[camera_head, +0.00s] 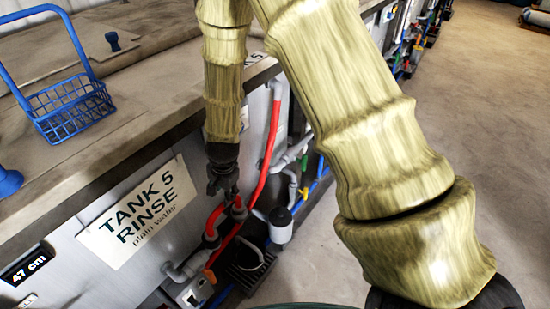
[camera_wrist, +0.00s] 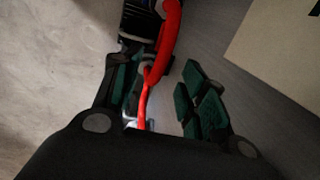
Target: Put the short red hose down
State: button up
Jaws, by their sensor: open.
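My gripper (camera_head: 222,184) is open and points down in front of the tank wall, just above a short red hose (camera_head: 216,213). The short hose is a bent piece whose ends are at grey pipe fittings (camera_head: 210,241). In the wrist view, my gripper (camera_wrist: 158,88) has its green-padded fingers spread apart. A red hose (camera_wrist: 167,45) runs between and beyond them, with no finger seen closed on it. I cannot tell whether a finger touches it. My palm hides the lower part of the wrist view.
A longer red hose (camera_head: 269,150) runs up the wall to the right. A white sign (camera_head: 140,212) reads "TANK 5 RINSE". A blue wire basket (camera_head: 72,108) stands on the tank ledge. A dark crate-like box (camera_head: 250,270) is on the floor. Open floor (camera_head: 480,130) lies right.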

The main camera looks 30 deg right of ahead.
jog(key=s+d+f+n+g+h, duration=0.1)
jog(key=s+d+f+n, duration=0.15)
jog(key=s+f, duration=0.5)
jog(key=s+d+f+n, duration=0.1)
jog(key=s+f+n, duration=0.3)
jog(key=s+f, duration=0.3)
jog(key=s+f+n, duration=0.2)
jog(key=s+n, duration=0.1)
jog(key=s, duration=0.6)
jog(key=s+a+f+n+g, duration=0.1)
jog(key=s+f+n, duration=0.1)
jog(key=s, duration=0.8)
jog(key=shift+f+n, duration=0.2)
jog(key=shift+n, duration=0.65)
